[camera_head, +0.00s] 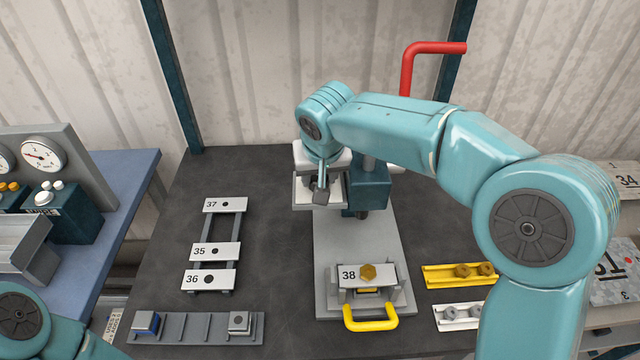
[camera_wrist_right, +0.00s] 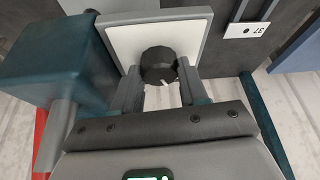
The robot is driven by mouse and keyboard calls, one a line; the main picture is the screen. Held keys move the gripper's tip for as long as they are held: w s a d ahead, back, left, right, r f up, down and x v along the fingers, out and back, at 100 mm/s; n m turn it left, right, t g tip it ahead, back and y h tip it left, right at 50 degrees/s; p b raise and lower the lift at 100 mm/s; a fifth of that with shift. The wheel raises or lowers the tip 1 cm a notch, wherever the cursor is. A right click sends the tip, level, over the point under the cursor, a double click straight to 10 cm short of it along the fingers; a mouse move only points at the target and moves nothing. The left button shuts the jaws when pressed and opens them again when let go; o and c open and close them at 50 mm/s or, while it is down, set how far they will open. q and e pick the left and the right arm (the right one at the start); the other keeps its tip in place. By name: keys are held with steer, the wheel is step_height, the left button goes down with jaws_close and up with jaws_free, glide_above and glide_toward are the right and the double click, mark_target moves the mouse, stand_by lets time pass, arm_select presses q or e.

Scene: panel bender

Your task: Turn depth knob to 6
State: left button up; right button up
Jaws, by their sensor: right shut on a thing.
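The depth knob (camera_wrist_right: 158,64) is a dark ribbed knob on a pale square plate (camera_wrist_right: 195,38), seen in the right wrist view. A white mark shows on its near side. No numbers are readable on the plate. My right gripper (camera_wrist_right: 160,78) has a finger on each side of the knob and is shut on it. In the head view my right gripper (camera_head: 321,192) is at the front of the press, over the pale plate (camera_head: 302,192), and hides the knob. My left gripper is out of view; only part of my left arm shows at the bottom left.
A red lever (camera_head: 407,70) rises behind the press. Plates 37, 35 and 36 (camera_head: 205,280) are at left, above a grey rack (camera_head: 185,328).

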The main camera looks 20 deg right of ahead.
steer(key=shift+w+m+h+b, duration=0.15)
steer(key=shift+m+h+b, duration=0.4)
steer(key=shift+m, duration=0.65)
steer(key=shift+a+r+m+h+b, duration=0.15)
steer(key=shift+m+h+b, duration=0.15)
steer(key=shift+m, duration=0.6)
steer(key=o, duration=0.9)
steer(key=shift+o, duration=0.8)
